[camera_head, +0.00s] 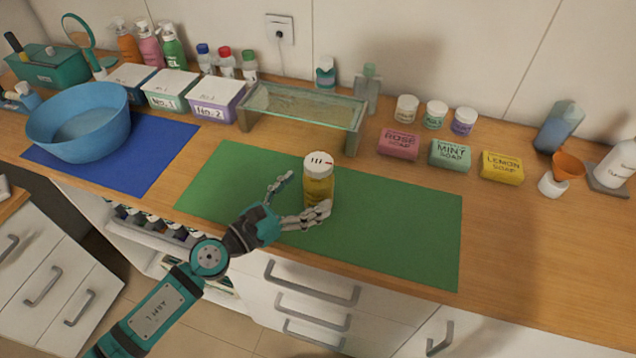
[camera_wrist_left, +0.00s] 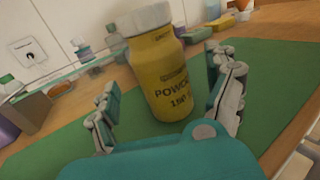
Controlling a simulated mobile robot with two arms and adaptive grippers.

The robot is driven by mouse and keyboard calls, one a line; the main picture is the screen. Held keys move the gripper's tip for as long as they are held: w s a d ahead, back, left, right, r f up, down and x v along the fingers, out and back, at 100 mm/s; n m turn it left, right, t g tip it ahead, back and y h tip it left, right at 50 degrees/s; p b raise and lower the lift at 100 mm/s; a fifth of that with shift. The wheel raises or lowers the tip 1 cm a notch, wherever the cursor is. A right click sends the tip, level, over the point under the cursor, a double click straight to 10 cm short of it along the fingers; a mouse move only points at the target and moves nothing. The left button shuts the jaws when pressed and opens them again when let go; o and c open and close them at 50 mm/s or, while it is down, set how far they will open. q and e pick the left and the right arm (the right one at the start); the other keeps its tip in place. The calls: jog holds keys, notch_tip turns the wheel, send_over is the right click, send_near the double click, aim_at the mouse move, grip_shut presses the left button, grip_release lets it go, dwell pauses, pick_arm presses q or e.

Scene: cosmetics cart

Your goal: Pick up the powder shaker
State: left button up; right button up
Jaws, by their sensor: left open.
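The powder shaker (camera_head: 319,184) is a yellow bottle with a white cap, standing upright on the green mat (camera_head: 410,225). In the left wrist view the shaker (camera_wrist_left: 163,75) shows the word "POWDER" on its label and is between and just beyond the fingers. My left gripper (camera_head: 302,200) is open, with one finger on each side of the shaker; I cannot tell whether either finger touches it. The open fingers also show in the left wrist view (camera_wrist_left: 168,100). My right gripper is not in view.
A glass shelf stand (camera_head: 355,143) is behind the shaker. Soap boxes, including a pink one (camera_head: 398,145), sit to the right. A blue basin (camera_head: 80,125) stands on a blue mat (camera_head: 160,165) at left. The mat's right part is clear.

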aim_at(318, 183)
pick_arm(q)
jog(key=x, duration=0.4)
jog(key=shift+p, duration=0.3)
jog(key=shift+r, duration=0.1)
jog(key=c, duration=1.3)
